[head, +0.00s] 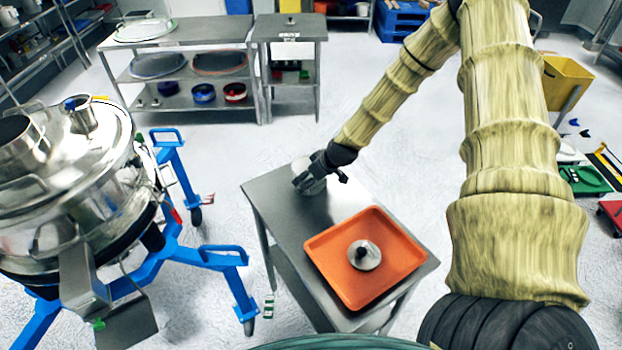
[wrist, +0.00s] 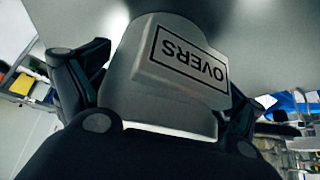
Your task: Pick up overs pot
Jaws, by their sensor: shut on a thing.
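The overs pot (wrist: 160,95) is a pale grey pot with a black-framed OVERS label, which appears upside down in the wrist view. My gripper (wrist: 165,125) is shut on it, with one finger on each side. In the head view the pot (head: 301,166) is at the far left end of a grey metal table (head: 270,207), partly hidden by my gripper (head: 312,182). I cannot tell whether the pot touches the tabletop or is just above it.
A steel sifter (head: 70,190) on a blue wheeled frame (head: 215,258) stands to the left. A shelved bench (head: 190,32) is behind. Open floor lies between them.

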